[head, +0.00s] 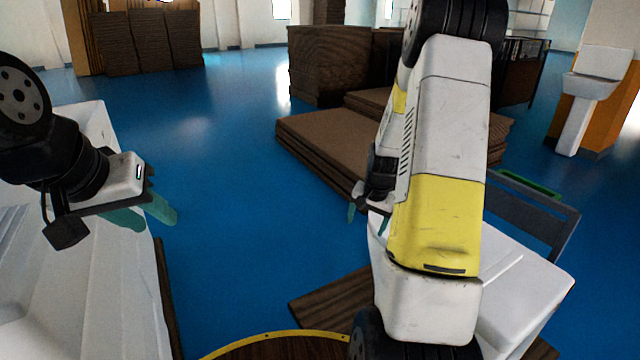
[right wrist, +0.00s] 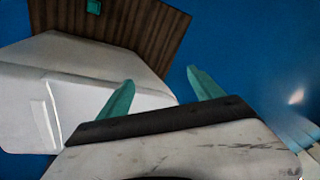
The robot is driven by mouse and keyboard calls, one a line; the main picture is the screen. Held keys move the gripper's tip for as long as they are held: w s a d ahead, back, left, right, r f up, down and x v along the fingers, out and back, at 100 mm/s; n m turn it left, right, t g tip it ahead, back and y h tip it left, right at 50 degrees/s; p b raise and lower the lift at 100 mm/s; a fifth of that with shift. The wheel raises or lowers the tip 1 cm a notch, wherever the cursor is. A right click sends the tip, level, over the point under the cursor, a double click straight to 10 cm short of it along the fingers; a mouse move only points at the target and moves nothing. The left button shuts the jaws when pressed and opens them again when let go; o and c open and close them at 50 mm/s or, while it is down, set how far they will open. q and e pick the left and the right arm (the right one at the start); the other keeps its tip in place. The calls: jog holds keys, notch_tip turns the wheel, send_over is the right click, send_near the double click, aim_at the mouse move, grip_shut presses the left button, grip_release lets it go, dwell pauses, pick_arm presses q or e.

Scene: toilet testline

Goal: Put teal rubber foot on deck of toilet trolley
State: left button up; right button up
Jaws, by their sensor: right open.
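A small teal block (right wrist: 93,6), which looks like the rubber foot, lies on a brown wooden board (right wrist: 125,30) at the top of the right wrist view. The board looks like a trolley deck under white toilet ware (right wrist: 85,70). My right gripper (right wrist: 160,90) is open and empty, its teal fingers wide apart over the white ware's edge and blue floor, away from the block. In the head view my right gripper (head: 367,218) is partly hidden by its own arm. My left gripper (head: 146,214) is open and empty beside white ware at left.
White ware (head: 525,290) on a brown deck (head: 335,295) stands at the right, with a dark trolley handle (head: 540,210) behind it. Stacked brown boards (head: 325,145) lie beyond. Blue floor (head: 225,200) is clear in the middle. A yellow-edged round surface (head: 285,345) is in front.

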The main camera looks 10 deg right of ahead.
jog(key=s+a+r+n+t, duration=0.1)
jog(key=s+a+r+n, duration=0.15)
jog(key=a+r, duration=0.45)
jog(key=s+a+r+n+t, duration=0.15)
jog(key=s+r, duration=0.25)
jog(key=r, duration=0.7)
jog(key=s+a+r+n+y, duration=0.1)
jog(key=s+a+r, duration=0.3)
jog(key=s, duration=0.4)
jog(key=s+a+r+n+y, duration=0.1)
jog(key=s+a+r+n, duration=0.2)
jog(key=s, duration=0.5)
jog(key=shift+s+a+r+n, duration=0.35)
jog(key=shift+a+r, duration=0.4)
jog(key=shift+r, duration=0.35)
jog(key=shift+t, duration=0.25)
